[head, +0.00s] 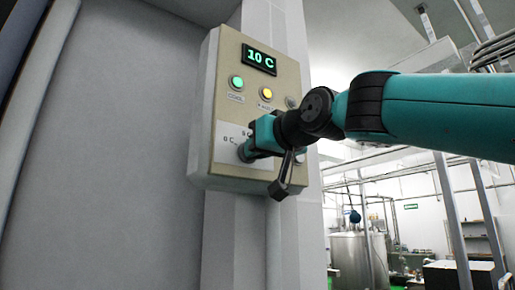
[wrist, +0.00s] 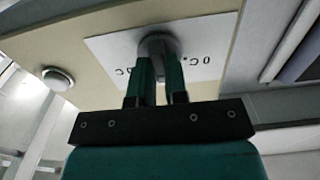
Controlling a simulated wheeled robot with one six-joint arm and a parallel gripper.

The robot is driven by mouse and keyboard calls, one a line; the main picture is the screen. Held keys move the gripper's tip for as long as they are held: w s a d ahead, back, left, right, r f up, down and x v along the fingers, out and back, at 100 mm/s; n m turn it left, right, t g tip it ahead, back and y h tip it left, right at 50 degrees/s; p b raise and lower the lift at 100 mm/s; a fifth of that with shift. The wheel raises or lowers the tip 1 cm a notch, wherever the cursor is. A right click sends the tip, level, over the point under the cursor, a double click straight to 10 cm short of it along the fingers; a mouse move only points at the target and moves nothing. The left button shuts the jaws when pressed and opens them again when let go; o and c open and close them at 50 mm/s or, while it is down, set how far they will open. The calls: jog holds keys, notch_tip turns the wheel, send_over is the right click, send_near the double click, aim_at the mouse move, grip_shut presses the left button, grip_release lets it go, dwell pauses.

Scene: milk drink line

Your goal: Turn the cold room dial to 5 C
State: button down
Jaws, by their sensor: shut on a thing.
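The control box (head: 202,125) is a beige panel on a pale column. Its display (head: 259,59) reads 10 C in green. The dial (head: 243,152) is a grey knob on a white scale plate (head: 229,130), largely hidden behind my gripper in the head view. In the wrist view the dial (wrist: 158,44) stands between my fingers. My gripper (wrist: 160,72) is shut on the dial, its two teal fingers on either side of it. In the head view my gripper (head: 251,146) reaches the panel from the right. Most scale marks are hidden or too small to read.
A green lamp (head: 236,83) and a yellow lamp (head: 266,93) sit above the scale plate. Another round button (head: 291,102) is at their right. A large grey wall panel (head: 110,150) stands left of the box. A steel tank (head: 358,258) is far behind at right.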

jog(key=c, duration=1.1)
grip_release()
jog(key=shift+c, duration=0.2)
jog(key=b+v, duration=0.7)
jog(key=v, duration=1)
jog(key=shift+s, duration=0.2)
jog(key=shift+d, duration=0.15)
